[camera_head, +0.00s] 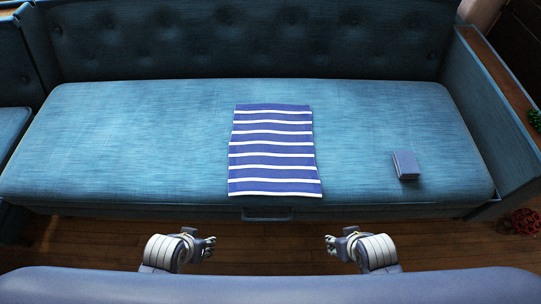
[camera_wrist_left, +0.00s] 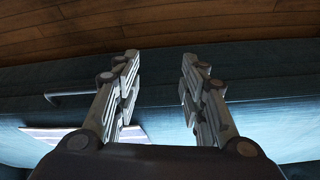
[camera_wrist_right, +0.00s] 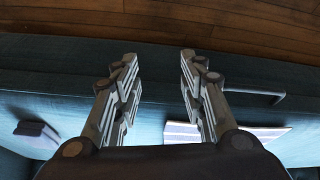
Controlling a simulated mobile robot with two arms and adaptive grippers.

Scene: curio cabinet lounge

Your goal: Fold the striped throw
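The striped throw (camera_head: 272,152), blue with white stripes, lies flat on the seat of the blue sofa (camera_head: 150,140), its front edge close to the seat's front edge. Part of it also shows in the left wrist view (camera_wrist_left: 50,137) and the right wrist view (camera_wrist_right: 182,131). My left gripper (camera_head: 211,246) is in front of the sofa, to the left of the throw and apart from it. Its fingers are spread and empty in the left wrist view. My right gripper (camera_head: 329,245) is in front of the sofa, just right of the throw, also spread and empty.
A small blue book-like block (camera_head: 406,165) lies on the seat to the right of the throw. A handle (camera_head: 267,214) is on the sofa's front below the throw. The sofa's right arm (camera_head: 495,110) has a wooden top. The seat left of the throw is clear.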

